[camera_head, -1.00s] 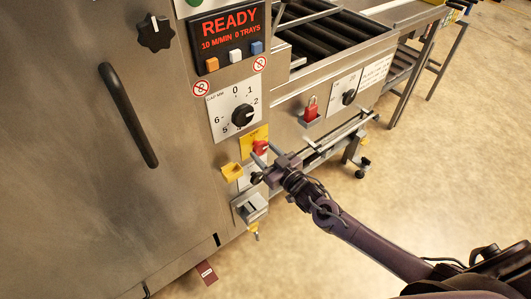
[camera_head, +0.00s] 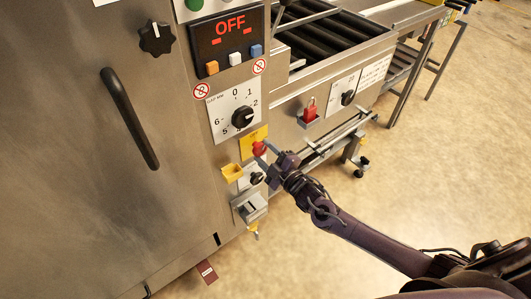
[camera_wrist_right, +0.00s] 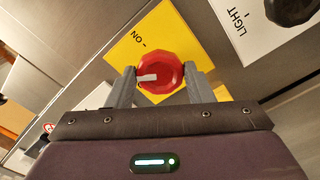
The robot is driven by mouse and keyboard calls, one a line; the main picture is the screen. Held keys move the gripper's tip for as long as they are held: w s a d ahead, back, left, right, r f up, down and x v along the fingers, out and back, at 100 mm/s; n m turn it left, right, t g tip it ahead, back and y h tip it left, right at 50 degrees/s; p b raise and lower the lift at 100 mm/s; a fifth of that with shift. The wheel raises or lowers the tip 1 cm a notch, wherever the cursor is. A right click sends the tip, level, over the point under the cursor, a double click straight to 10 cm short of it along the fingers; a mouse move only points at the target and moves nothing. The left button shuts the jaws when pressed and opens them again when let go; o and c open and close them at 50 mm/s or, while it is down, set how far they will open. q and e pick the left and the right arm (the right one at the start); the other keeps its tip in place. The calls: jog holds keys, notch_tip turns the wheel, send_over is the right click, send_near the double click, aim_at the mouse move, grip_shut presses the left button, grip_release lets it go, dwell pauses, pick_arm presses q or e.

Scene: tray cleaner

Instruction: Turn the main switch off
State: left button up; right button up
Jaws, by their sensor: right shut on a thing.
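The red main switch knob (camera_head: 259,148) sits on a yellow plate (camera_head: 247,139) low on the machine's front. In the right wrist view the knob (camera_wrist_right: 160,80) has a white mark pointing left, away from the "ON" label on the yellow plate (camera_wrist_right: 180,25). My right gripper (camera_head: 267,152) reaches the knob from the right, and its two grey fingers (camera_wrist_right: 158,84) are shut on the knob's sides. The display (camera_head: 229,32) reads "OFF" in red. My left gripper is not in view.
A yellow holder (camera_head: 232,172) and a small black knob (camera_head: 256,178) are just below the switch. The gap dial (camera_head: 242,117) is above it. A long door handle (camera_head: 130,118) is at left.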

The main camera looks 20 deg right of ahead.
jog(key=n, duration=0.4)
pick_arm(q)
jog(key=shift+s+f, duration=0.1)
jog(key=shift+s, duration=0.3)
pick_arm(e)
jog(key=shift+n, duration=1.4)
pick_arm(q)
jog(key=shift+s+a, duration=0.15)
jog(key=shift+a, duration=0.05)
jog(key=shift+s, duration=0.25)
pick_arm(e)
jog(key=o, duration=1)
pick_arm(q)
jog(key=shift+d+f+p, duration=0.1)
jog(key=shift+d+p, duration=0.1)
jog(key=shift+p, duration=0.25)
pick_arm(e)
jog(key=shift+v, duration=3.95)
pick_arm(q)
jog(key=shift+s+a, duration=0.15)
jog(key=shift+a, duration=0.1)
pick_arm(e)
jog(key=shift+r, duration=0.1)
